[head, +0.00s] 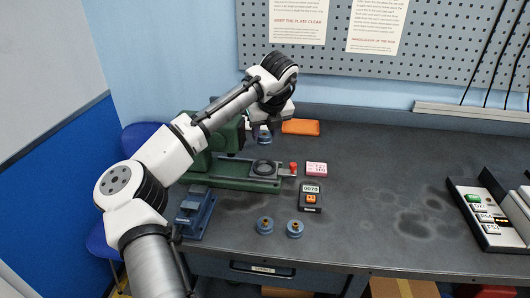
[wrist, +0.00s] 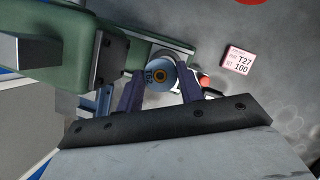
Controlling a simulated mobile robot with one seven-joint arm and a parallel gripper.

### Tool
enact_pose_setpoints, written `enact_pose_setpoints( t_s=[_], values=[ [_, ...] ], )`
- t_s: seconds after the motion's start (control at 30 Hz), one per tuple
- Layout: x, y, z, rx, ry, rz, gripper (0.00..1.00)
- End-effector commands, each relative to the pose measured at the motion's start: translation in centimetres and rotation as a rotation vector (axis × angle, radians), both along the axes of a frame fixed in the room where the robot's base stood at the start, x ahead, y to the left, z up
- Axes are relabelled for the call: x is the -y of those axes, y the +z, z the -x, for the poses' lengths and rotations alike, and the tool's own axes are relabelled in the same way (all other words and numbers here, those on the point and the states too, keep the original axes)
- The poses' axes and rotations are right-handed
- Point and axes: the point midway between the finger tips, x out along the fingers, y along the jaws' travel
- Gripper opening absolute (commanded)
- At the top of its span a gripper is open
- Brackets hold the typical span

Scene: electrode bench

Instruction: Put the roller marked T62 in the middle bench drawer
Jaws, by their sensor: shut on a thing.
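My gripper (head: 265,126) is raised over the green machine, shut on a blue roller (head: 264,138). In the wrist view the roller (wrist: 160,77) sits between the dark fingers of my gripper (wrist: 160,90).
The green machine (head: 235,177) has a round plate and a red knob (head: 293,167).

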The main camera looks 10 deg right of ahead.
Motion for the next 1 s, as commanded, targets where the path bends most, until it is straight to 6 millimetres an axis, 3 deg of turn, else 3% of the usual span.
enact_pose_setpoints(
  t_s=[0.2, 0.5, 0.77, 1.0],
  values=[
    [0.1, 5.3, 0.0, 0.002, -0.001, 0.002, 0.09],
    [0.1, 9.6, 0.0, 0.001, 0.001, 0.001, 0.09],
    [0.0, 8.3, 0.0, -0.001, -0.001, 0.0, 0.09],
    [0.0, 8.7, 0.0, 0.0, 0.0, 0.0, 0.09]
  ],
)
